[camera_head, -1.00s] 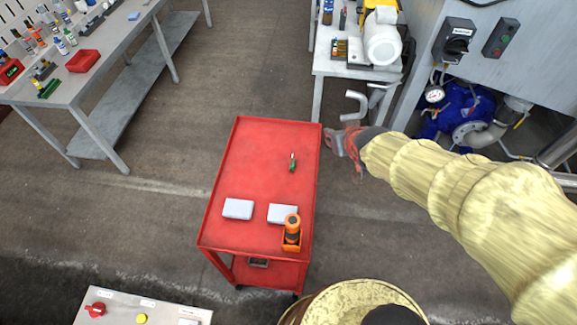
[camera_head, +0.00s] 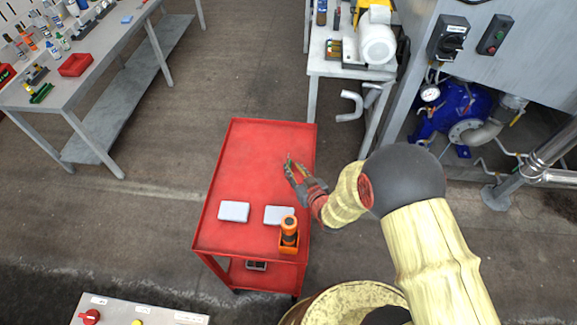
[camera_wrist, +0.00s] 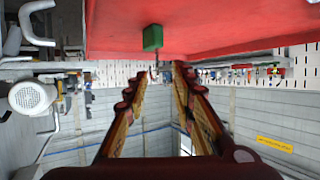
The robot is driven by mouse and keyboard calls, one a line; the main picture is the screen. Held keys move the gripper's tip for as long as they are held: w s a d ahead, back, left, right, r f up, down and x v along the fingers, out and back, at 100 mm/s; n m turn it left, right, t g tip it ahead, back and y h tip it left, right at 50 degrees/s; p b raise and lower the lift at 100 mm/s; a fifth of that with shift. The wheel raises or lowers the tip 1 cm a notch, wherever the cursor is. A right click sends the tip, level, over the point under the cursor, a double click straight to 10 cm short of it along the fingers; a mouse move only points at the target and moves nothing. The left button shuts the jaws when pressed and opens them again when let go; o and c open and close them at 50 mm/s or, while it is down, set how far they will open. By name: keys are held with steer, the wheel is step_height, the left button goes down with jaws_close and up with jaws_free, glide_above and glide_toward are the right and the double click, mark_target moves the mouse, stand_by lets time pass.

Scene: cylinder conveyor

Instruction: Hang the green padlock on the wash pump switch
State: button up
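The small green padlock (camera_head: 288,160) is on the upper part of the red cart's top; in the wrist view its green body (camera_wrist: 153,38) shows just beyond the fingertips, with the shackle toward them. My gripper (camera_head: 294,168) is low over the cart, fingers pointing at the padlock. In the wrist view the two fingers (camera_wrist: 166,68) stand apart with nothing clearly held between them; contact with the padlock cannot be told. A black rotary switch (camera_head: 449,38) with a small label is on the grey cabinet at upper right; its label is unreadable, so I cannot confirm it is the wash pump switch.
The red cart (camera_head: 215,215) carries two pale boxes (camera_head: 233,212) and an orange-black tool (camera_head: 289,232). A red-green button box (camera_head: 494,35) is beside the rotary switch, above a blue pump (camera_head: 462,105). A workbench (camera_head: 95,75) stands at left; floor between is clear.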

mark_target(290, 164)
steer(key=x, duration=0.2)
steer(key=b+x, duration=0.1)
steer(key=x, duration=0.1)
steer(key=shift+s+d+f, duration=0.1)
steer(key=shift+d+f, duration=0.15)
steer(key=shift+w+a+f, duration=0.1)
steer(key=shift+w+a, duration=0.05)
steer(key=shift+w, duration=0.3)
steer(key=shift+c, duration=0.2)
jaws_close()
